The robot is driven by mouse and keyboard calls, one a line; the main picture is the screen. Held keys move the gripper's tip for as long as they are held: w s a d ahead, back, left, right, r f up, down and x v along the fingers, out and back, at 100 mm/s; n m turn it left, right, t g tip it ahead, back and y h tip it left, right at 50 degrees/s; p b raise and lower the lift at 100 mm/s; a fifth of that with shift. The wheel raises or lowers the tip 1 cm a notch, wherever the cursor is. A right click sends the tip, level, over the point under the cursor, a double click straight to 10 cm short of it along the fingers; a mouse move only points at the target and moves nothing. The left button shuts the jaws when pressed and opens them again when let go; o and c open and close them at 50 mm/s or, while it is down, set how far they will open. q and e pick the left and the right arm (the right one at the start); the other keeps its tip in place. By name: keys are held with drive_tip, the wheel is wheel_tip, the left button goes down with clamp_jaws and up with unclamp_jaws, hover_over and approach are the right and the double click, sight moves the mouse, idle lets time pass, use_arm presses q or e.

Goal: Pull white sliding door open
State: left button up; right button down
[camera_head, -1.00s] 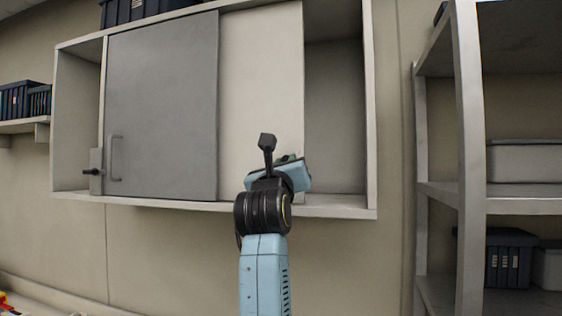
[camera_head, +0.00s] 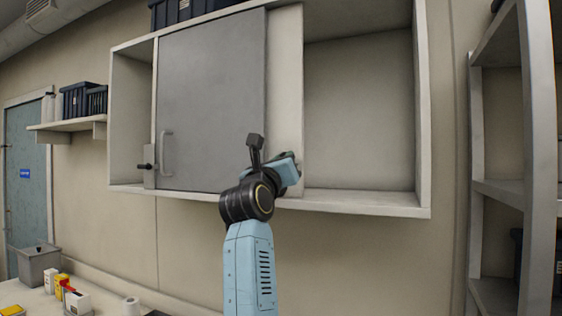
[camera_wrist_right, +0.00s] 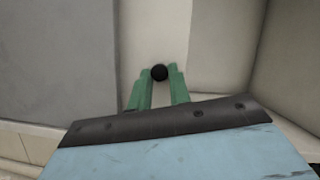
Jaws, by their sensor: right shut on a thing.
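The wall cabinet (camera_head: 423,130) has a grey sliding door (camera_head: 210,100) with a bar handle on its left side. The white sliding door (camera_head: 285,85) shows as a narrow strip to the right of the grey door and runs behind it. Right of the white door the cabinet is open and looks empty. My right gripper (camera_head: 290,168) is at the lower part of the white door. In the right wrist view its green fingers (camera_wrist_right: 158,85) are shut on a black round knob (camera_wrist_right: 158,72) on the white door. My left gripper is not in view.
A grey rack (camera_head: 540,150) stands to the right of the cabinet. A small wall shelf (camera_head: 65,127) with dark bins is to the left. A counter with a grey bin (camera_head: 38,265) and small boxes is at the lower left.

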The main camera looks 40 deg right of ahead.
drive_tip(key=c, duration=1.6)
unclamp_jaws()
drive_tip(key=b+v, duration=0.4)
drive_tip(key=v, duration=0.9)
drive_tip(key=shift+s+a, duration=0.1)
drive_tip(key=shift+a, duration=0.05)
